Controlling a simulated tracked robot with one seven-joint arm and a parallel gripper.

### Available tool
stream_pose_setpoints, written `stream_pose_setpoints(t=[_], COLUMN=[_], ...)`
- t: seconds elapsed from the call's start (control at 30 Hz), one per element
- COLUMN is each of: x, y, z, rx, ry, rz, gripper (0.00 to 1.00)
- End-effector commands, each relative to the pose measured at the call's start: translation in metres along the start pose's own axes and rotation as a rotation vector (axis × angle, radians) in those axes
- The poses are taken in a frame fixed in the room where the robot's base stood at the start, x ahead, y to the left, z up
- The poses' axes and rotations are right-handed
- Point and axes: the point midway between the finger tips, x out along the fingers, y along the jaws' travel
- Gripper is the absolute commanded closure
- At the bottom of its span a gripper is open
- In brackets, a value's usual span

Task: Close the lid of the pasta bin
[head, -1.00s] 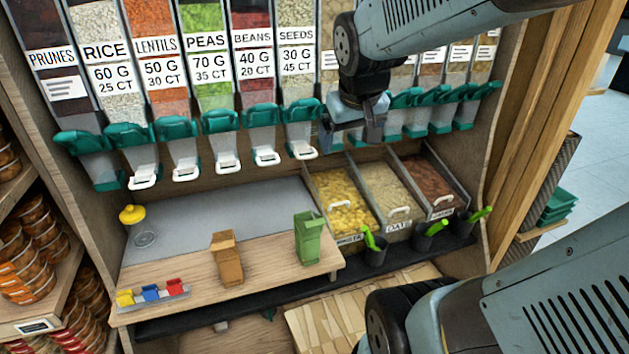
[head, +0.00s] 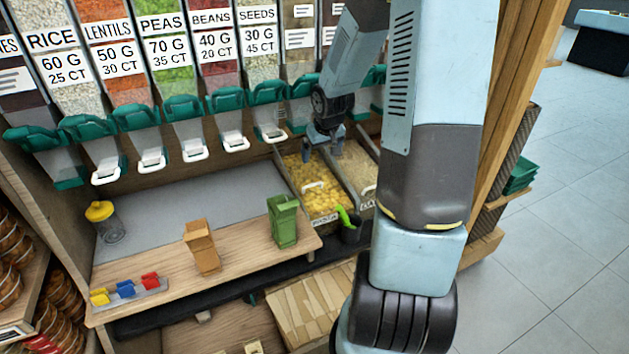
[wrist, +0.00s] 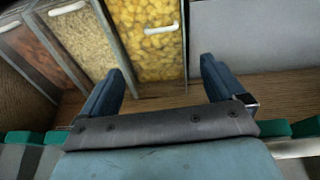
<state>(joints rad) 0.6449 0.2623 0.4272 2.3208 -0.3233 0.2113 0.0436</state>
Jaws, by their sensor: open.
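The pasta bin (head: 322,202) holds yellow pasta and stands left of the oats bin. A white handle (head: 313,185) shows over its pasta. The lid looks clear, and I cannot make out its edges or how far open it is. In the wrist view the pasta bin (wrist: 150,62) lies beyond my fingers, with its white handle (wrist: 160,29) near the top. My gripper (head: 322,148) hangs at the back of the pasta and oats bins, fingers pointing down. It is open and empty; both fingers show apart in the wrist view (wrist: 162,68).
The oats bin (head: 352,168) is to the right, partly behind my arm. A dark cup with a green scoop (head: 350,225) stands in front. Teal dispensers (head: 268,93) hang above. A green carton (head: 283,220) and a brown carton (head: 201,245) stand on the left shelf.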

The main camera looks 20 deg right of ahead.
Motion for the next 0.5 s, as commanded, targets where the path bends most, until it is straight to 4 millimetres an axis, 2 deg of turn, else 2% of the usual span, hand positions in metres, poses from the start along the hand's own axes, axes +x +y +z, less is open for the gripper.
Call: stream_pose_setpoints(t=[0.03,0.13,0.5], x=[0.012,0.026,0.048], y=[0.003,0.006,0.007], z=[0.001,0.001,-0.001], rx=[0.008,0.015,0.02], ry=[-0.001,0.006,0.016], rz=[-0.015,-0.035,-0.054], gripper=[0.04,0.04,0.04])
